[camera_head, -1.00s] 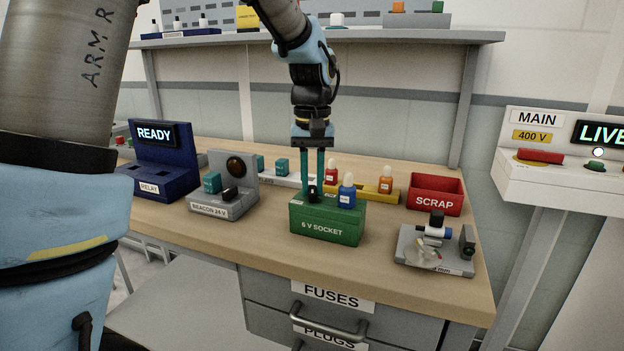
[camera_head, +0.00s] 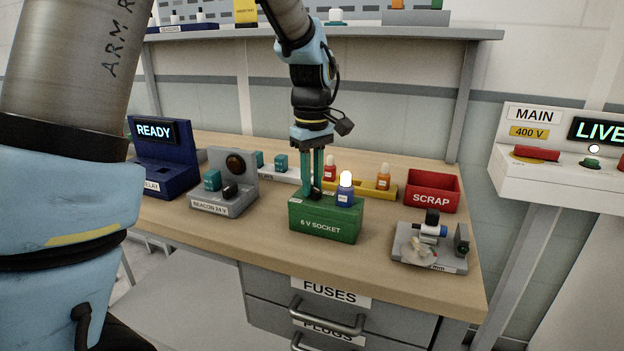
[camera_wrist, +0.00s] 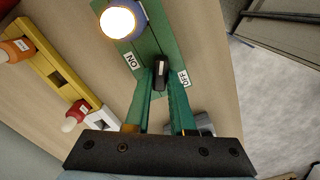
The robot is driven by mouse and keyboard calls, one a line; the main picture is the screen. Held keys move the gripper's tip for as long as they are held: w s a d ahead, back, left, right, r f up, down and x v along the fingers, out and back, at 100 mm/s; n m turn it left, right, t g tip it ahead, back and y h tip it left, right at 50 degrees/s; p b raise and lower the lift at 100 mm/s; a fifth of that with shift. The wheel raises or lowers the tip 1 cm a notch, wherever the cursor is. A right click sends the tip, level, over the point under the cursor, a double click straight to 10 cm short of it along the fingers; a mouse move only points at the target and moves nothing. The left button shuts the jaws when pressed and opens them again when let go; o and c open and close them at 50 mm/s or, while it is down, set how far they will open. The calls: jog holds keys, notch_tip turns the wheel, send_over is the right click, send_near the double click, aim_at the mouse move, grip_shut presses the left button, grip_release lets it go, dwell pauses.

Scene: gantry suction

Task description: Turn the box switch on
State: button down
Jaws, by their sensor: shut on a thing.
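The green box marked 6 V SOCKET (camera_head: 325,222) stands on the bench. Its black switch knob (camera_wrist: 160,71) shows in the wrist view between an ON label (camera_wrist: 131,61) and an OFF label (camera_wrist: 184,78). My gripper (camera_head: 316,190) points down onto the box top and is shut on the knob, with its green fingers (camera_wrist: 160,92) on either side. A blue lamp (camera_head: 345,195) sits in the box beside the knob. Its bulb glows brightly in both views.
A yellow rack (camera_head: 370,191) with red and orange lamps stands behind the box. A red SCRAP bin (camera_head: 432,196) and a grey fixture (camera_head: 430,262) are to the right. The grey BEACON 24 V box (camera_head: 216,206) is to the left. The bench front is clear.

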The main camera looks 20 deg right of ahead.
dwell(0.4)
jog(key=c, duration=0.8)
grip_release()
jog(key=shift+o, duration=0.2)
notch_tip(320, 180, up, 11)
jog(key=b, duration=0.1)
jog(key=shift+f, duration=0.1)
